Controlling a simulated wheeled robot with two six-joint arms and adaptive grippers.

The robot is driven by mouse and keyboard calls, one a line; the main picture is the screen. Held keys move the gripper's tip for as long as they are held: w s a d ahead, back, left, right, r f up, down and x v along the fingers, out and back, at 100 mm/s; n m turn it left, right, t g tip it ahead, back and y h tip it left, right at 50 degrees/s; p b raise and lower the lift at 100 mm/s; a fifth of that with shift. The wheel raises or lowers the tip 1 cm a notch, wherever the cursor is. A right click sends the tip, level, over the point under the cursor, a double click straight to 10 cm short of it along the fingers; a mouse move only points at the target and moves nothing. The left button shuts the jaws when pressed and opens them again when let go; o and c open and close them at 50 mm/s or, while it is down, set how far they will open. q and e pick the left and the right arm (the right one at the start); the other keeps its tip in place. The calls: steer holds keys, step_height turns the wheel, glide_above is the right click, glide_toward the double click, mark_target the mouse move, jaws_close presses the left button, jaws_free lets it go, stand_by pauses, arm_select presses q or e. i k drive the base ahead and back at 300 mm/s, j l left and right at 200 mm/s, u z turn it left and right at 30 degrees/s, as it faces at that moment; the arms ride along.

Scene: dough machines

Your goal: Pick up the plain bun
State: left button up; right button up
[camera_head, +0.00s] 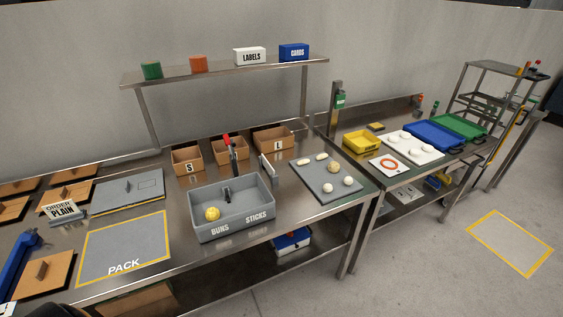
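A grey tray (313,188) on the right part of the steel table holds small dough pieces. Two are smooth, pale round buns, one at the front (324,187) and one at the right (348,180); these look plain. A speckled, yellowish bun (333,166) and two pale elongated pieces (306,161) lie behind them. Another yellowish, speckled bun (212,214) sits in the left BUNS compartment of the grey divided bin (233,220). No gripper can be made out in the head view.
Cardboard boxes marked S (188,168) and L (274,145) stand behind the bin. A yellow-edged PACK area (124,247) lies empty at left, beside an ORDER PLAIN sign (62,209). A second table at right holds a white board (411,147) and yellow, blue and green trays.

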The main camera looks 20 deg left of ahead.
mark_target(213, 213)
steer(key=u, duration=1.4)
